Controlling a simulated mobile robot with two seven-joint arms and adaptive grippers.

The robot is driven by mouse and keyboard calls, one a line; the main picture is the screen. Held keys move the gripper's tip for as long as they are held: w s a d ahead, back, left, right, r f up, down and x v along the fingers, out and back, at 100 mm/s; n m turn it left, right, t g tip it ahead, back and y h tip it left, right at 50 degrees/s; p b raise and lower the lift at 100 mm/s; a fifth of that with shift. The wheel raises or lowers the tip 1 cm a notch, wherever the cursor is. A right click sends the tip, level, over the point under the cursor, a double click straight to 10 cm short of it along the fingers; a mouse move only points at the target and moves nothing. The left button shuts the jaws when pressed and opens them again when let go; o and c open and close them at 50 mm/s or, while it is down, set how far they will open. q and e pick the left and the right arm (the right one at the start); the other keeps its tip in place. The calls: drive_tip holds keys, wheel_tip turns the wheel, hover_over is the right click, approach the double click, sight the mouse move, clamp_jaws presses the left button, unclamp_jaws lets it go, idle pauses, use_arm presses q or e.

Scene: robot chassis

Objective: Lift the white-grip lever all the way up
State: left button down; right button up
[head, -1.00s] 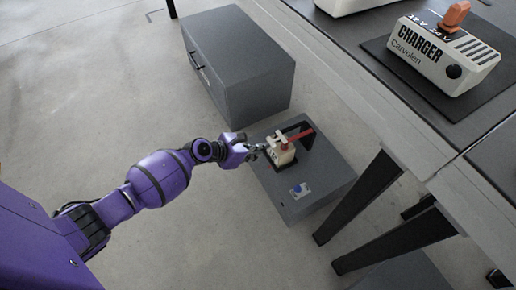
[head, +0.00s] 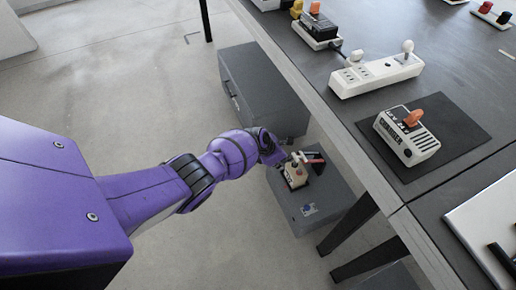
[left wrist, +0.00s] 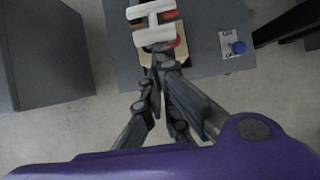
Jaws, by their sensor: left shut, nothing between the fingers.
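The white H-shaped grip of the lever (left wrist: 155,35) shows at the top of the left wrist view. It stands over a beige block with red parts beside it. In the head view the beige lever unit (head: 295,176) sits on a low grey box (head: 334,209), with a dark and red part behind it. My left gripper (left wrist: 163,62) is shut and empty, its fingertips right by the near side of the grip. Whether they touch it I cannot tell. In the head view my left gripper (head: 287,160) partly hides the unit's far edge. My right gripper is not in view.
A blue button (left wrist: 238,47) is on the grey box top. A larger grey cabinet (head: 262,90) stands behind. The table (head: 330,85) rises on the right, with dark legs close to the box. A charger (head: 407,135) and a white power strip (head: 376,75) lie on it.

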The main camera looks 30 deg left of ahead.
use_arm(q)
drive_tip(key=w+d+r+p, duration=0.3)
drive_tip(key=w+r, duration=0.3)
drive_tip(key=r, duration=0.3)
drive_tip(key=shift+d, duration=0.8)
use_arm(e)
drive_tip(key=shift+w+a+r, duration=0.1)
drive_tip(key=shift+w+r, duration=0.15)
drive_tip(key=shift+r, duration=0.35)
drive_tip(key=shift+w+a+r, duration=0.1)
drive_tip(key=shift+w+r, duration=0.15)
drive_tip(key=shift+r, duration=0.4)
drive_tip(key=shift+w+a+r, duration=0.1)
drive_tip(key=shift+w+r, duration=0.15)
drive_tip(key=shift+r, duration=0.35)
use_arm(q)
drive_tip(key=shift+r, duration=0.1)
drive_tip(key=shift+r+p, duration=0.8)
drive_tip(key=shift+p, duration=0.15)
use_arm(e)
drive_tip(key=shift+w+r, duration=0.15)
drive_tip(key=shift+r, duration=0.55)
use_arm(q)
drive_tip(key=shift+a+r, duration=0.15)
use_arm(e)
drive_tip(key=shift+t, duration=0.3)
